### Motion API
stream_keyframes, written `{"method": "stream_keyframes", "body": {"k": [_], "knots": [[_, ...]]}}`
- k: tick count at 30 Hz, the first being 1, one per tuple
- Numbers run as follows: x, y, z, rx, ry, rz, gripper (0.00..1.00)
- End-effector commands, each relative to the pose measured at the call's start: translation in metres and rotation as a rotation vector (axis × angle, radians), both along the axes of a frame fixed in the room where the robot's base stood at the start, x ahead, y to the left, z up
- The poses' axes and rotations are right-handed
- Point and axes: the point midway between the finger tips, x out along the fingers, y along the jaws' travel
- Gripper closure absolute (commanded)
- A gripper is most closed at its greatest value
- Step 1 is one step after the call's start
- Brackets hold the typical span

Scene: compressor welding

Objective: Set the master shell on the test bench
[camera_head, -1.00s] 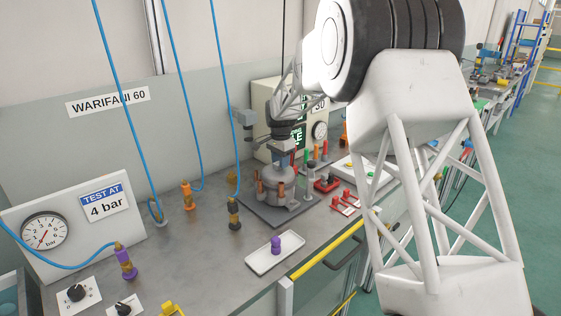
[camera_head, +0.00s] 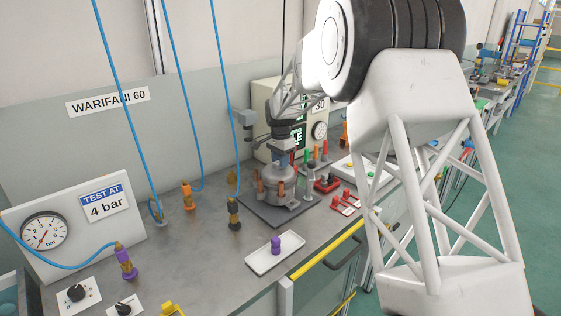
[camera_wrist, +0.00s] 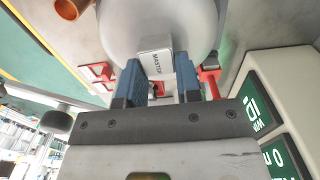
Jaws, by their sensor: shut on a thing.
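The master shell (camera_head: 278,187) is a grey rounded vessel with copper stubs, standing about upright at the dark square plate on the bench (camera_head: 205,245). Whether its base bears on the plate is unclear. In the wrist view the shell (camera_wrist: 160,28) fills the top middle, with a white tag reading "MASTER" towards me. My gripper (camera_head: 283,158) is above the shell, pointing down. In the wrist view my gripper (camera_wrist: 158,75) has its blue fingers closed on the shell's upper part around the tag. The exact contact is partly hidden.
A white tray (camera_head: 262,262) with a purple fitting lies in front. Orange and dark fittings (camera_head: 234,213) stand to the left under hanging blue hoses. Red clamps (camera_head: 345,203) and a grey post (camera_head: 310,180) stand close right. A panel with a gauge (camera_head: 320,131) stands behind.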

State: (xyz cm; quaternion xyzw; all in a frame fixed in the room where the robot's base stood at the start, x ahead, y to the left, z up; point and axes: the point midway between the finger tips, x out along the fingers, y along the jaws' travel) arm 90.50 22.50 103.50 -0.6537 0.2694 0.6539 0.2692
Motion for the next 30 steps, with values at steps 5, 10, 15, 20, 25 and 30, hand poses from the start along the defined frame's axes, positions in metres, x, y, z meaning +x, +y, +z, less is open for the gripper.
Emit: {"method": "stream_keyframes", "body": {"k": [5, 10, 15, 20, 25, 30], "knots": [[0.0, 0.0, 0.004, 0.0, -0.001, 0.0, 1.0], [0.0, 0.0, 0.006, 0.0, -0.001, 0.0, 1.0], [0.0, 0.0, 0.012, 0.001, -0.002, 0.0, 1.0], [0.0, 0.0, 0.021, 0.001, -0.004, 0.0, 1.0], [0.0, 0.0, 0.03, 0.001, -0.002, 0.0, 1.0], [0.0, 0.0, 0.039, 0.001, -0.002, 0.0, 1.0]]}}
